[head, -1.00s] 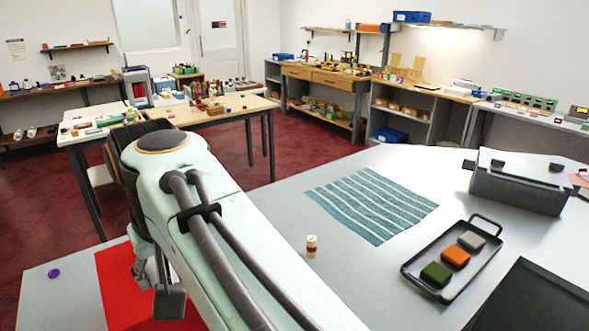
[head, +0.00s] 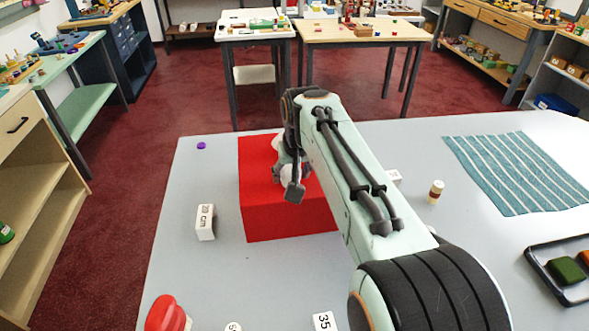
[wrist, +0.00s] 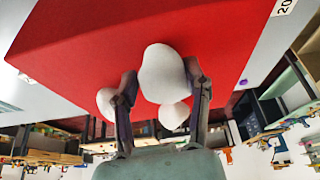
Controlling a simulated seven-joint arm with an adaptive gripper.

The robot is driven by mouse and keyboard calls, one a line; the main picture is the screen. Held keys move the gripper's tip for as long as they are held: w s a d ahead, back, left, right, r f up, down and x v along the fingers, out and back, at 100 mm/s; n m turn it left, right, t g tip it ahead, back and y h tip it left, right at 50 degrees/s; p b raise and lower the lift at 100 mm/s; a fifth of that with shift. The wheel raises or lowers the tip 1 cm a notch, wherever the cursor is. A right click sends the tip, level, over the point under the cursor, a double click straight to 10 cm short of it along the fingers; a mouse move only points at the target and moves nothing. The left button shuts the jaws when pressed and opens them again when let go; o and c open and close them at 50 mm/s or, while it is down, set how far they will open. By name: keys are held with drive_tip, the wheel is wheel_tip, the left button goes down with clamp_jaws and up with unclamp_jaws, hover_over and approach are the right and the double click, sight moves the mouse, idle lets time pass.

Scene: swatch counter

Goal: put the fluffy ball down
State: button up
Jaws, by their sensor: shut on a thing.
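The fluffy ball (wrist: 163,73) is white and sits between the two fingers of my gripper (wrist: 160,82) in the wrist view. Other white rounded lumps show beside and behind the fingers; I cannot tell whether they belong to it. In the head view my gripper (head: 287,178) is over the red block (head: 290,224), with white (head: 291,173) showing at its fingers. The gripper is shut on the ball. My arm and fingers hide part of it, and I cannot tell whether it touches the block's top.
A white 20 cm marker (head: 205,222) stands left of the red block. A purple disc (head: 201,145) lies near the table's far left edge. A red button (head: 166,314) is at the front left. A small jar (head: 435,192) and striped cloth (head: 518,172) are to the right.

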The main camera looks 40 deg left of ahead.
drive_tip(key=o, duration=0.8)
drive_tip(key=shift+f, duration=0.15)
drive_tip(key=shift+c, duration=0.2)
drive_tip(key=v, duration=1.2)
drive_tip(key=shift+d, duration=0.1)
